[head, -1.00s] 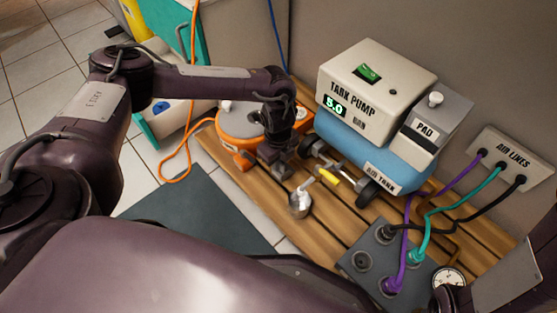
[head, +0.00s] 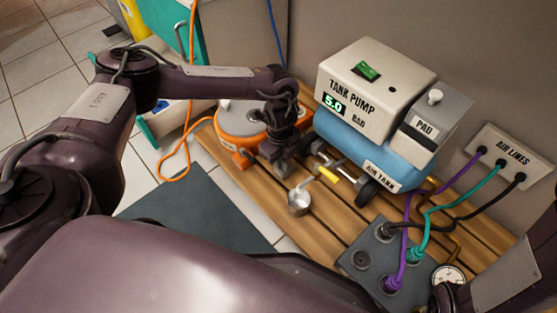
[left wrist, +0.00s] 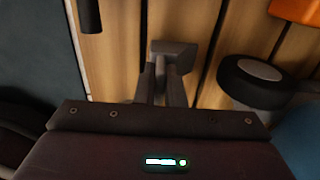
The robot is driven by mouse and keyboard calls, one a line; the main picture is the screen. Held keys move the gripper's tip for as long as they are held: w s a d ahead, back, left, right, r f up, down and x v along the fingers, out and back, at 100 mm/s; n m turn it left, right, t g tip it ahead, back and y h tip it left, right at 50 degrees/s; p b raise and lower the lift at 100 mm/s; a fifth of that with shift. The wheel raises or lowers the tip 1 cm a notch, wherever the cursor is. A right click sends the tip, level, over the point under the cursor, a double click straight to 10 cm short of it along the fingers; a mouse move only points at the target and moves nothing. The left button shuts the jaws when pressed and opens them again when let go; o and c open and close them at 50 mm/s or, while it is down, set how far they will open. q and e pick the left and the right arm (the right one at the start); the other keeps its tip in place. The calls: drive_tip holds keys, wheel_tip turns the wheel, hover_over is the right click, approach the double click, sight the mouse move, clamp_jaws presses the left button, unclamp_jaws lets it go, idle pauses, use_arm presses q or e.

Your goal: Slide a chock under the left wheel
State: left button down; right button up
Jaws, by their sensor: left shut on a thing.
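My left gripper (head: 276,162) is low over the wooden slats, just left of the cart under the tank pump (head: 375,85). In the left wrist view its fingers (left wrist: 161,80) are shut on a small grey block, the chock (left wrist: 173,52). In the head view the chock is hard to tell from the fingers. The left wheel (head: 306,146) is dark and partly hidden beside my gripper. In the left wrist view a black wheel with a grey hub (left wrist: 255,80) stands right of the chock, with a gap of bare wood between them. My right gripper is out of view.
An orange round-based unit (head: 232,120) stands behind my left gripper. A metal cup (head: 299,203) and a yellow-gripped bar (head: 328,175) are in front of the cart. A grey socket block (head: 375,260) with hoses is at the lower right.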

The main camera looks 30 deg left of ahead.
use_arm(q)
drive_tip(key=shift+w+d+b, duration=0.25)
drive_tip(key=shift+w, duration=0.45)
drive_tip(key=shift+w+d+b, duration=0.2)
drive_tip(key=shift+w+d, duration=0.05)
drive_tip(key=shift+w, duration=0.4)
drive_tip(key=c, duration=1.5)
unclamp_jaws()
drive_tip(key=shift+o, duration=0.2)
drive_tip(key=shift+r, duration=0.15)
